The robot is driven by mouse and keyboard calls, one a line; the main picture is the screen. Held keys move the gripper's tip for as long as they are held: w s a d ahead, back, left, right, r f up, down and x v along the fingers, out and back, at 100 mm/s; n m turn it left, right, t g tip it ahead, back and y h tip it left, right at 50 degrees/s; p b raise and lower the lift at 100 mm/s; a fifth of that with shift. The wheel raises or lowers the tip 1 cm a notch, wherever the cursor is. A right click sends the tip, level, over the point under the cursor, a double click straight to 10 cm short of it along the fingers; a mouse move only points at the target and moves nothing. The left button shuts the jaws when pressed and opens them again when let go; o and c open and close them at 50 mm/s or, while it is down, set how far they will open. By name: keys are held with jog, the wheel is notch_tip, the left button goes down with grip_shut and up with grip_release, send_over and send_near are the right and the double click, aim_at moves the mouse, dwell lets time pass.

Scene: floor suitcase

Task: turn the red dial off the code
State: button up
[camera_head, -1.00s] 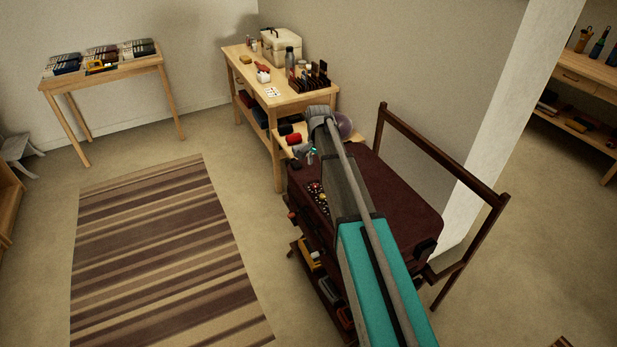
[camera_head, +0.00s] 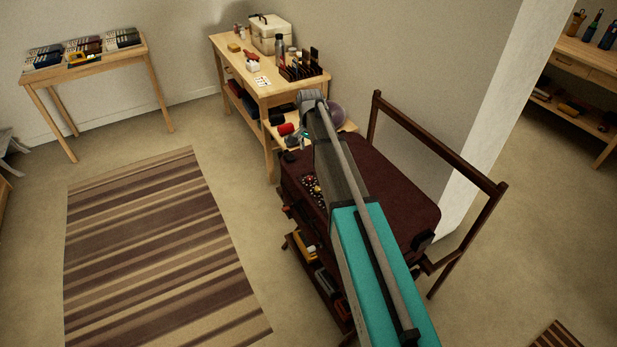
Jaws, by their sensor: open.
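The dark maroon suitcase (camera_head: 385,187) lies flat on a dark wooden rack. A cluster of small dials (camera_head: 314,190), with red, yellow and pale spots, sits near its left edge, partly covered by my arm. The red dial (camera_head: 309,178) seems to be a small red spot there; its setting and the code marks are too small to read. My gripper (camera_head: 298,139) is at the far end of my arm, beyond the suitcase's far left corner and apart from the dials. It is open; its fingers are small and partly hidden by the wrist.
A wooden workbench (camera_head: 255,88) with a case, bottle and rack stands behind my gripper. A dark rail (camera_head: 440,145) rises along the suitcase's right side. The rack's lower shelf holds several items. A striped rug (camera_head: 150,260) and open floor lie left.

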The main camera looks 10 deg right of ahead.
aim_at(309, 178)
jog(key=shift+f+b, duration=6.65)
jog(key=shift+f, duration=0.15)
grip_shut()
